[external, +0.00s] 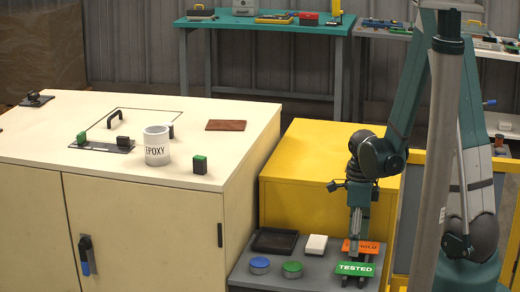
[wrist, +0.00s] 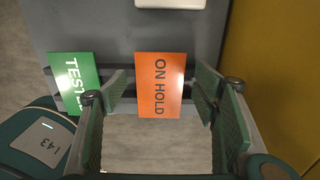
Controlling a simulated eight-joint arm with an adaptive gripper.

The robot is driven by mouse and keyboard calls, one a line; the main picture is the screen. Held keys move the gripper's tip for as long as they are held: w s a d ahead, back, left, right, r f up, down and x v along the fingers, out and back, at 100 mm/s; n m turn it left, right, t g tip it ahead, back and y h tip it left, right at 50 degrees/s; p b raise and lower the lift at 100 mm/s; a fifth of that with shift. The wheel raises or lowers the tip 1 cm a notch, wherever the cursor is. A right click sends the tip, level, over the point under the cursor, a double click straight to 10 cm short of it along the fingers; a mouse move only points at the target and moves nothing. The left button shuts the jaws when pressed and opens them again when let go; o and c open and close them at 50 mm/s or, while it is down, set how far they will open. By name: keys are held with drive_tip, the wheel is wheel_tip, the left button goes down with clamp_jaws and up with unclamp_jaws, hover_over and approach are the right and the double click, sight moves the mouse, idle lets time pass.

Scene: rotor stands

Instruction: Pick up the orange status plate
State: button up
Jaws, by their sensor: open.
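The orange status plate (wrist: 159,88), marked ON HOLD, shows in the wrist view between the two fingers of my gripper (wrist: 160,105). My gripper is open, with one finger on each side of the plate and visible gaps between them. In the external view the orange plate (external: 371,247) is partly hidden by my gripper (external: 356,238), which points down at it. A green plate marked TESTED (external: 355,269) sits in front of the orange one. In the wrist view the green plate (wrist: 74,78) lies to the left, outside my left finger.
On the grey surface (external: 300,283) are a black tray (external: 274,241), a white block (external: 316,244), a blue round tin (external: 260,265) and a green round tin (external: 292,269). A yellow cabinet (external: 300,180) stands behind. A cream cabinet (external: 150,215) stands to the left.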

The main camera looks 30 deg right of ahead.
drive_tip(key=shift+c, duration=0.6)
drive_tip(key=c, duration=1.1)
drive_tip(key=shift+o, duration=0.2)
drive_tip(key=shift+r, duration=0.1)
drive_tip(key=shift+r+p, duration=0.15)
drive_tip(key=shift+p, duration=0.3)
wheel_tip(320, 180, up, 10)
drive_tip(key=p, duration=0.3)
